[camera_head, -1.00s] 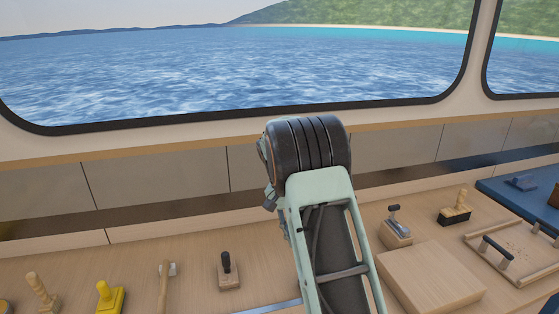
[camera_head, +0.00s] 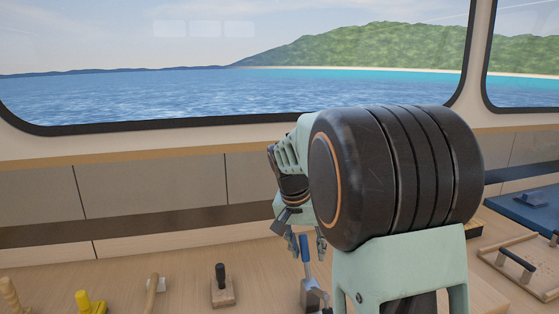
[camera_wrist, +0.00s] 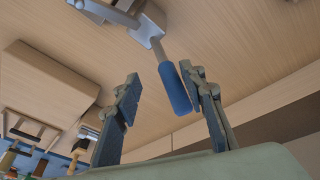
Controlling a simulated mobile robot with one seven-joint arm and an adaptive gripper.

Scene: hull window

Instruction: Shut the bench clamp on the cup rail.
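The bench clamp (camera_wrist: 146,30) shows at the top of the wrist view as grey metal with a blue-gripped lever (camera_wrist: 174,88). In the head view, the blue lever (camera_head: 305,249) stands up from the bench, right of centre, with its grey metal lower part (camera_head: 312,290) below. My gripper (camera_wrist: 161,80) is open, with one finger on each side of the blue grip; I see no clear contact. In the head view, my gripper (camera_head: 308,243) is at the lever's top, partly hidden by my arm. I cannot make out the cup rail for certain.
The wooden bench carries a black-knobbed block (camera_head: 222,287), a yellow piece (camera_head: 90,303) and a wooden handle (camera_head: 152,292) on the left. A wooden tray (camera_head: 510,285) with dark handles and a blue surface (camera_head: 520,208) are at right. A panelled wall (camera_head: 150,188) backs the bench.

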